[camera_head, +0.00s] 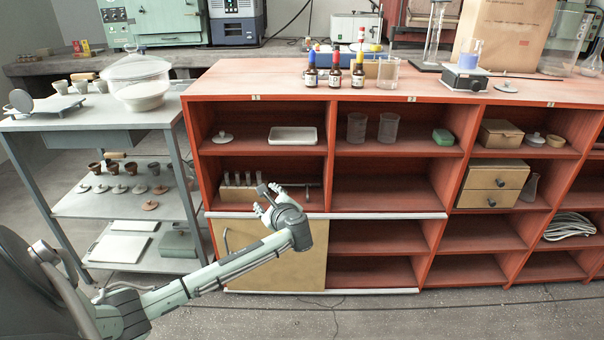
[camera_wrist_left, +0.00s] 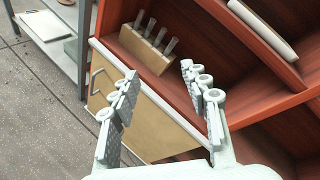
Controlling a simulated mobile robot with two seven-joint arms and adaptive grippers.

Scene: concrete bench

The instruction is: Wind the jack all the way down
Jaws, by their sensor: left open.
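I cannot make out a jack with certainty. A low dark device with a round front knob (camera_head: 465,78) stands on the red cabinet's top at right, with a beaker of blue liquid (camera_head: 470,54) on or just behind it. My left gripper (camera_head: 264,200) is open and empty, in front of the cabinet's lower left compartment, far left of that device. In the left wrist view its spread fingers (camera_wrist_left: 158,75) have nothing between them. A thin horizontal rod (camera_head: 303,185) shows behind the gripper, partly hidden. My right gripper is not in view.
A tube rack (camera_head: 240,193) stands in the compartment behind my gripper, above a tan sliding door (camera_head: 270,262). It also shows in the left wrist view (camera_wrist_left: 146,50). Dropper bottles (camera_head: 334,72) and a beaker (camera_head: 388,75) stand on the cabinet top. A grey shelf cart (camera_head: 120,120) is at left.

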